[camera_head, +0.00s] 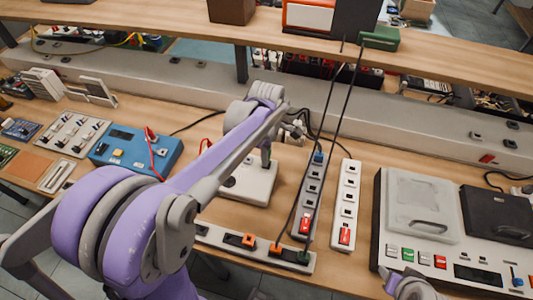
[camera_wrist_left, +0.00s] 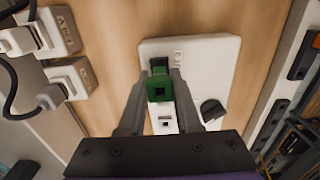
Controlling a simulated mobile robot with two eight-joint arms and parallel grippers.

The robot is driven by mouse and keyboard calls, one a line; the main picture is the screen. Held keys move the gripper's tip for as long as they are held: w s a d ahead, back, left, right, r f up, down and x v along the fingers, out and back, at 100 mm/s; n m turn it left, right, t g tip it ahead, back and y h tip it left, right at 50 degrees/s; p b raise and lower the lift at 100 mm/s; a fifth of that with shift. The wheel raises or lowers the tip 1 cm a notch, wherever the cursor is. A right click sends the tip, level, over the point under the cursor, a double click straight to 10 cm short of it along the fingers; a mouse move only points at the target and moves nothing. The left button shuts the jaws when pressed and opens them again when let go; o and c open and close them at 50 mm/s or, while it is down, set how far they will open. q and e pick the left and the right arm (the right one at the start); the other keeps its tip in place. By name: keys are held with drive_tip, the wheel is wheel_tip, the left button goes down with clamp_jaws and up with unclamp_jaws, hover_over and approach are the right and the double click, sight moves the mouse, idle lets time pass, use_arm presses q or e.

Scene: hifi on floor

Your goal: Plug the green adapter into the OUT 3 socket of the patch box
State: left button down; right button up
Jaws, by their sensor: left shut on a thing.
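The green adapter (camera_wrist_left: 160,89) is between the two fingers of my left gripper (camera_wrist_left: 158,82), which is shut on it. A dark square shows in its near face. It is over the white patch box (camera_wrist_left: 215,60); whether it touches the box I cannot tell. A small square socket (camera_wrist_left: 167,123) and a black knob (camera_wrist_left: 212,110) show on the box. The label near its far edge is too small to read. In the head view the patch box (camera_head: 262,188) is partly behind my left arm, and my left gripper (camera_head: 265,157) points down at it. The adapter cannot be made out there.
Power strips with coloured plugs (camera_head: 345,205) stand right of the patch box, with upright black cables. A blue instrument (camera_head: 135,148) is on its left. A white strip (camera_head: 225,238) lies in front, and a large console (camera_head: 400,245) is at right. A shelf (camera_head: 180,22) crosses behind.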

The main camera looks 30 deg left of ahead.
use_arm(q)
drive_tip(key=shift+f+b, duration=0.45)
drive_tip(key=shift+f, duration=0.2)
use_arm(e)
drive_tip(key=shift+s+f, duration=0.15)
drive_tip(key=shift+f, duration=0.45)
idle(1.7)
use_arm(q)
drive_tip(key=c, duration=0.5)
unclamp_jaws()
wheel_tip(320, 180, up, 11)
drive_tip(key=shift+f+p, duration=0.1)
drive_tip(key=shift+p, duration=0.3)
drive_tip(key=shift+r+p, duration=1.4)
drive_tip(key=shift+r, duration=1.1)
use_arm(e)
drive_tip(key=shift+w+r, duration=0.3)
drive_tip(key=shift+r, duration=0.5)
drive_tip(key=shift+w+r, duration=0.25)
drive_tip(key=shift+r, duration=0.6)
drive_tip(key=shift+w+r, duration=0.3)
drive_tip(key=shift+r, duration=0.5)
